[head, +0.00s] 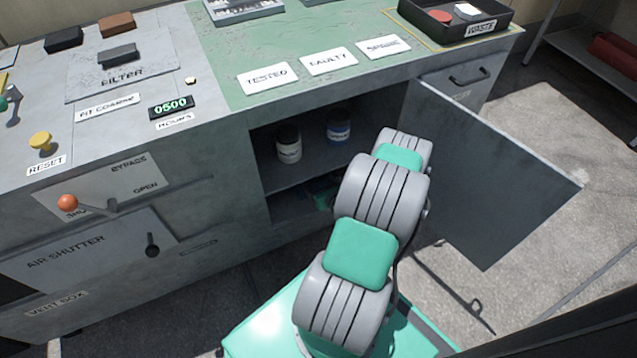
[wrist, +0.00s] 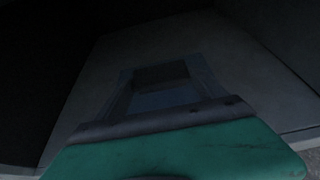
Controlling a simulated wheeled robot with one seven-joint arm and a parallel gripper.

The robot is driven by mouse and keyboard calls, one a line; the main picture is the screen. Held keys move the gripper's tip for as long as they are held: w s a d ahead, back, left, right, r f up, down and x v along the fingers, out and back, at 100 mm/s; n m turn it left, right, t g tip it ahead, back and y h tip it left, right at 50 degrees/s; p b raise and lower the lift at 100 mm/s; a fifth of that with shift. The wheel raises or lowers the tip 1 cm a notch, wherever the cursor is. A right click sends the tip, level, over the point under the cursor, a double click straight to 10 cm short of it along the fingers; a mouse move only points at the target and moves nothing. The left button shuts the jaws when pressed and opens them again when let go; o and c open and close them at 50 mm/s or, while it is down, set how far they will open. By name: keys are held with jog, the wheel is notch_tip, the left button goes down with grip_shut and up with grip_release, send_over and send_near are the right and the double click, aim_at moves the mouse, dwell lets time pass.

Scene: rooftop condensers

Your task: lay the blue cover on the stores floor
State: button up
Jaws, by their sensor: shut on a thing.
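My gripper (wrist: 160,72) is inside the dark lower part of the open cupboard, below its shelf. In the wrist view its two fingers stand either side of a dim bluish piece, which I take for the blue cover (wrist: 165,99). The gripper is shut on it. The stores floor (wrist: 82,115) looks like the pale grey surface around the fingers; whether the cover touches it I cannot tell in this dark. In the head view the shelf and my arm hide the cover and most of the gripper.
A white-labelled jar (head: 289,144) and a blue jar (head: 338,126) stand on the shelf above. The cupboard door (head: 490,165) hangs open to the right of my arm.

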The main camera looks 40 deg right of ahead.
jog(key=o, duration=1.5)
jog(key=p+v, duration=0.3)
jog(key=v, duration=0.9)
jog(key=shift+p, duration=0.4)
jog(key=shift+r, duration=0.1)
